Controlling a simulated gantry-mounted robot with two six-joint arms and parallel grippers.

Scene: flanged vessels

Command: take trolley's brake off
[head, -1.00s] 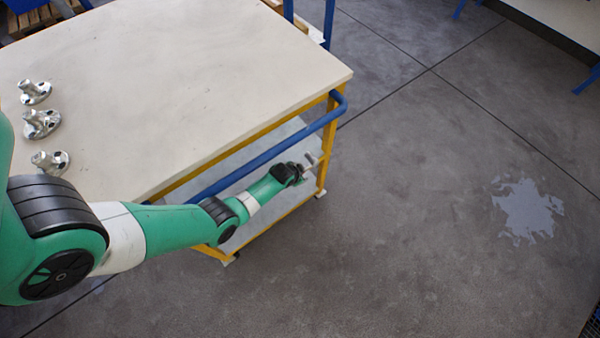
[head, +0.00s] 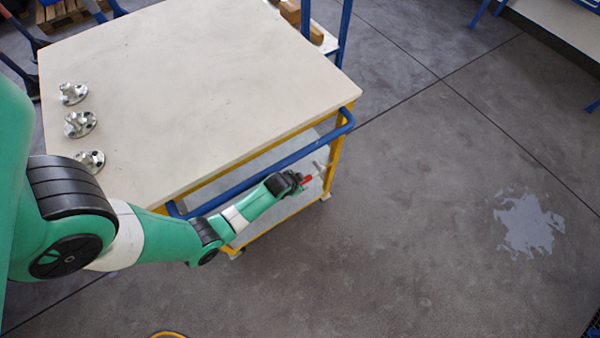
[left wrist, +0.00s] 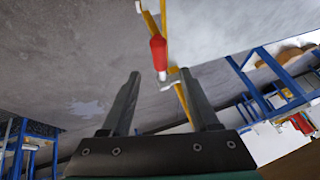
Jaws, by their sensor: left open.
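The trolley (head: 225,60) has a pale top, a yellow frame and a blue push bar (head: 262,165). A red brake lever (head: 307,180) shows beside my left gripper, near the trolley's right leg. The red lever also shows in the left wrist view (left wrist: 158,52), beyond the fingertips and roughly between them, next to a yellow frame bar. My left gripper (head: 316,171) is open and empty; in the left wrist view its two fingers (left wrist: 160,78) are spread apart. I see no contact with the lever. My right gripper is not in view.
Several small metal flanged parts (head: 80,124) stand on the left of the trolley top. The trolley has a lower shelf (head: 285,205). Blue-framed racks stand at the back. The grey floor to the right is open, with a pale patch (head: 530,225).

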